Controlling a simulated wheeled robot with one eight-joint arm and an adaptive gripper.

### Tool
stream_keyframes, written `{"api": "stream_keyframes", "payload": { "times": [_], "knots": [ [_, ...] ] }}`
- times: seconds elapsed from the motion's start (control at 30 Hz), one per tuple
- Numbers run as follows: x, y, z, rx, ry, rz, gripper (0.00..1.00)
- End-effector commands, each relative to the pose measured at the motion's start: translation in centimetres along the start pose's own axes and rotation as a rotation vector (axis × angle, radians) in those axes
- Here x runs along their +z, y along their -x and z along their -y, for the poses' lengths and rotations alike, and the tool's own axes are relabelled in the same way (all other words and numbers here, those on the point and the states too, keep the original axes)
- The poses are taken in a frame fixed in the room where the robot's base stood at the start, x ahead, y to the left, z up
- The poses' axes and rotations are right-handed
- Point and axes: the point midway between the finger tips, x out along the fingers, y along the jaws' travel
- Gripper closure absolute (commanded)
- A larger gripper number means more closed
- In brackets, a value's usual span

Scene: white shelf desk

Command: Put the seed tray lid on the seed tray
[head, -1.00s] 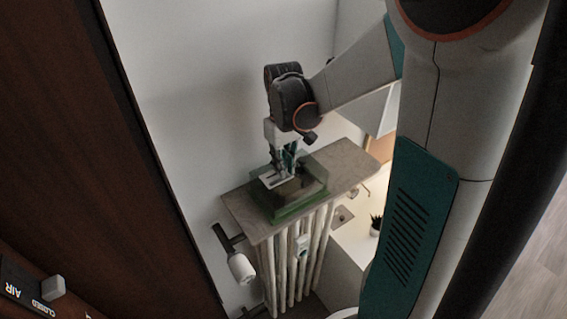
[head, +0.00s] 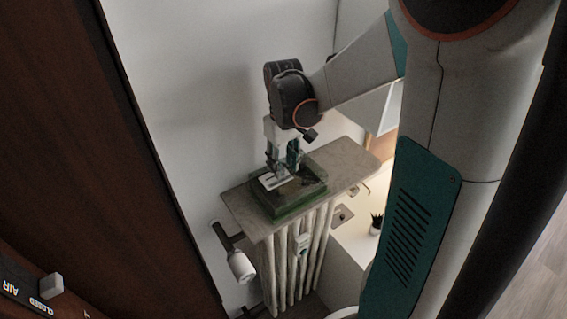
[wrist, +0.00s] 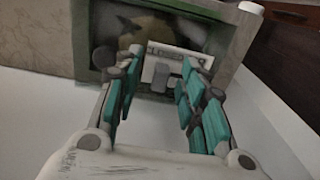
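The green seed tray (head: 292,208) stands on a stone-topped ledge. The seed tray lid (head: 309,180), see-through with a white patch on top, rests over the tray; it looks seated and roughly level, though the far edges are partly hidden. My gripper (head: 281,169) points down just above the lid. In the wrist view my gripper (wrist: 168,66) has its teal-padded fingers spread, with a gap on both sides of the lid's small grey handle (wrist: 162,76). The tray's green rim (wrist: 90,76) frames the lid there.
The ledge (head: 345,162) has free room to the right of the tray. A white radiator (head: 295,255) is below it, and a white wall is close behind. A small potted plant (head: 376,222) stands on a lower white counter at right.

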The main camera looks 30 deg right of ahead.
Motion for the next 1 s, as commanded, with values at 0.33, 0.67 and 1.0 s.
{"api": "stream_keyframes", "payload": {
  "times": [0.33,0.67,1.0],
  "knots": [
    [0.1,5.9,0.0,0.0,0.0,0.0,0.63],
    [0.0,10.7,0.0,0.0,0.0,0.0,0.63],
    [0.0,11.6,0.0,0.0,0.0,0.0,0.63]
  ]
}}
